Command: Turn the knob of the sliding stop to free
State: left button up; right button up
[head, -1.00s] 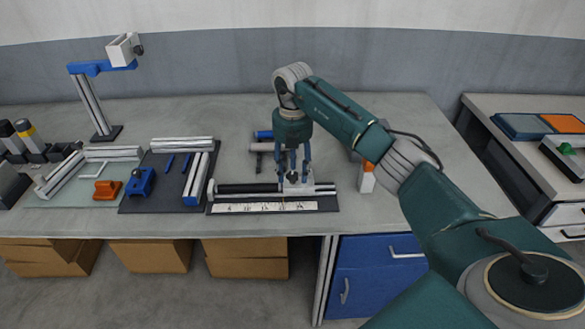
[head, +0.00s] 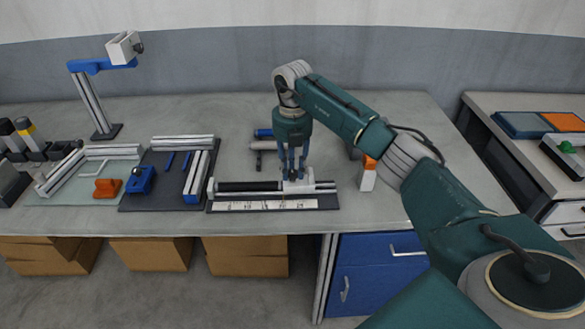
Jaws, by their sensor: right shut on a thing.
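The sliding stop (head: 299,186) is a light grey block on a dark rail with a white number scale (head: 265,205) along its front. Its small dark knob (head: 292,176) is mostly hidden by the fingers. My right gripper (head: 292,177) points straight down over the stop, its fingers shut around the knob. Which way the knob is turned cannot be made out. My left gripper is not in view.
A dark mat (head: 168,205) with metal profiles and a blue block lies to the left. A white and orange object (head: 367,175) stands close to the right. The front edge of the table is near.

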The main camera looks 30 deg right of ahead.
jog(key=n, duration=0.4)
jog(key=shift+d, duration=0.1)
jog(key=n+b, duration=0.1)
jog(key=n, duration=0.4)
jog(key=shift+w+r, duration=0.1)
jog(key=n, duration=0.8)
jog(key=shift+b, duration=0.4)
jog(key=n, duration=0.4)
jog(key=shift+n, duration=0.3)
jog(key=n, duration=0.4)
jog(key=shift+n+b, duration=0.3)
jog(key=shift+b, duration=0.1)
jog(key=n, duration=0.4)
jog(key=shift+n, duration=2)
